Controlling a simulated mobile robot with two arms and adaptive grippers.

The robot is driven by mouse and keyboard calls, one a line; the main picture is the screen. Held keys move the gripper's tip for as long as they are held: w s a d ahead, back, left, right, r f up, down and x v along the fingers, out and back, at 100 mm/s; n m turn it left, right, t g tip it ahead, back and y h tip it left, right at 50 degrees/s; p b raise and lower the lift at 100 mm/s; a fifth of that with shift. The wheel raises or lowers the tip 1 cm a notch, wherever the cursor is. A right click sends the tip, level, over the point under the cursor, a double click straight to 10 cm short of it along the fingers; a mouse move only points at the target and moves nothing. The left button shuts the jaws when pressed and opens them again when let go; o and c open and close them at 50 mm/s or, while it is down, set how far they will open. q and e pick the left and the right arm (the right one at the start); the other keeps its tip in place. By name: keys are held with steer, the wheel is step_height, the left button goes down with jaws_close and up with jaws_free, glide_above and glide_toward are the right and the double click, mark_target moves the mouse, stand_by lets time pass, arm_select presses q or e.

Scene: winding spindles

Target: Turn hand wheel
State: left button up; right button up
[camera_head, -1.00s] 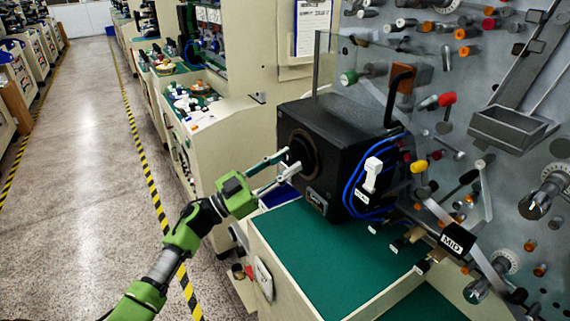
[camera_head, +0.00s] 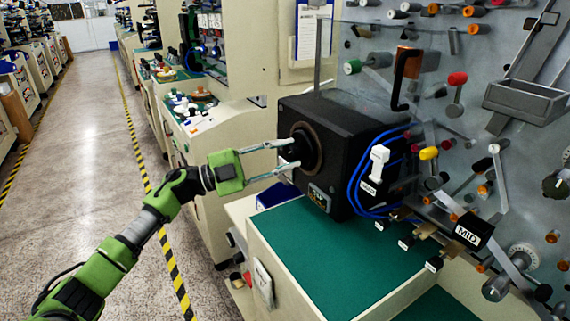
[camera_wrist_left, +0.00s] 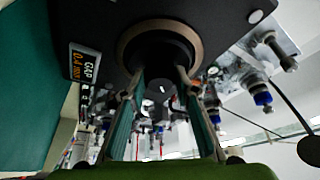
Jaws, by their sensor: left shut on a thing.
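The hand wheel (camera_head: 302,147) is a dark round knob inside a brownish ring on the left face of a black box (camera_head: 345,140). My left gripper (camera_head: 292,154) reaches it from the left. Its two thin fingers are shut on the knob, one on the upper side and one on the lower. In the left wrist view the fingers lie on both sides of the dark hub (camera_wrist_left: 160,48), with the brown ring (camera_wrist_left: 122,45) around it. The fingertips' exact contact is in shadow. My right gripper is not in view.
A display label (camera_wrist_left: 85,66) sits on the box face beside the ring. Blue cables (camera_head: 356,185) run down the box's right side. A green bench top (camera_head: 335,255) lies below. Knobs and levers crowd the grey panel at right. The aisle floor (camera_head: 85,150) at left is clear.

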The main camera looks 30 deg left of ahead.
arm_select(q)
steer(key=m+g+b, duration=0.1)
steer(key=m, duration=0.2)
steer(key=shift+a, duration=0.1)
steer(key=m+g+y, duration=0.1)
steer(key=m, duration=0.2)
steer(key=shift+r+b, duration=0.2)
steer(key=shift+b, duration=0.1)
steer(key=m, duration=0.2)
steer(key=shift+r+m+g+y, duration=0.1)
steer(key=shift+m+g+y, duration=0.2)
steer(key=shift+g+y, duration=0.1)
steer(key=shift+r+m+y, duration=0.1)
steer(key=shift+m+y, duration=0.6)
steer(key=shift+m, duration=0.7)
steer(key=o, duration=1.1)
